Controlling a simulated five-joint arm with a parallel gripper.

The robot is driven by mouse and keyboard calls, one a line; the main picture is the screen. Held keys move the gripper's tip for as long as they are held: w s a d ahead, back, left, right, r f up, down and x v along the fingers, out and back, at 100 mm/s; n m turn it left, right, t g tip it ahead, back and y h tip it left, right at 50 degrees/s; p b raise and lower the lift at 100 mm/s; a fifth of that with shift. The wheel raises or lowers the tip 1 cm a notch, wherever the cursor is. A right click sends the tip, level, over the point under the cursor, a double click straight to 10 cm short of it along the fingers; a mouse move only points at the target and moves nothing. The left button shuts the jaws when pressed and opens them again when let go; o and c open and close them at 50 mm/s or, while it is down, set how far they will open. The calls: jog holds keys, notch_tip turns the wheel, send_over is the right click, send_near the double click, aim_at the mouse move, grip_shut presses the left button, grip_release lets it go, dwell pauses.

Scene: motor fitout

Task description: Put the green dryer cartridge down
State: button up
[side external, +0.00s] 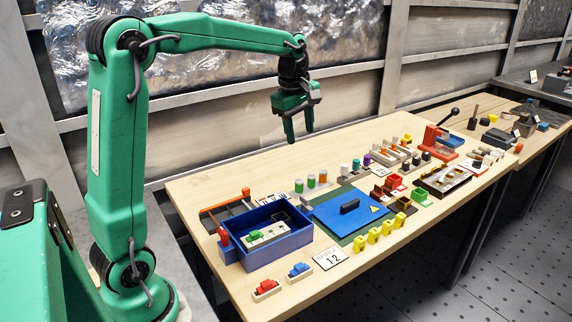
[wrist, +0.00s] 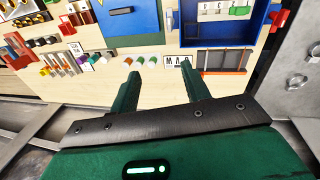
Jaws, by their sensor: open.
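My gripper (side external: 299,136) is open and empty, pointing down, high above the bench's back edge. In the wrist view its fingers (wrist: 160,73) are apart with nothing between them.
A blue open box (side external: 262,255) holds a white block with a green part. A blue panel (side external: 335,222) with a black handle lies right of it. A label card (side external: 331,257), yellow pieces (side external: 373,236) and a red-based press (side external: 440,142) occupy the bench. Bare wood shows along the back edge.

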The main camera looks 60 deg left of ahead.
jog(key=s+d+f+m+t, duration=0.1)
jog(key=s+d+m, duration=0.4)
jog(key=s+m, duration=0.4)
jog(key=s+d+f+m+t, duration=0.1)
jog(key=s+d+m+t, duration=0.1)
jog(key=s+d+m, duration=0.4)
jog(key=s+m, duration=0.4)
jog(key=s, duration=0.3)
jog(key=shift+d+f+h, duration=0.3)
